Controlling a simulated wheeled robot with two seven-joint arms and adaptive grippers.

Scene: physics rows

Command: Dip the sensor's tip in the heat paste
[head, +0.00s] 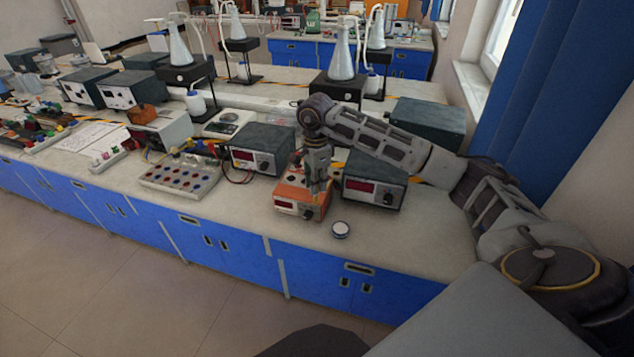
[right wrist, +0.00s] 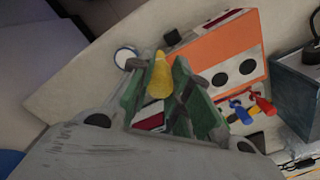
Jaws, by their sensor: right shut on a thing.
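The sensor is too small to make out in the head view. The heat paste is likely the small round white pot with a blue rim (head: 340,229) near the bench's front edge. It also shows in the right wrist view (right wrist: 124,56), beside the fingertips and apart from the sensor. My left gripper is not in view.
The orange box (head: 292,205) stands left of the pot, with a dark meter (head: 374,188) behind it. Red (right wrist: 264,105) and blue (right wrist: 241,112) plugs show by the orange box. The bench top (head: 420,235) right of the pot is clear.

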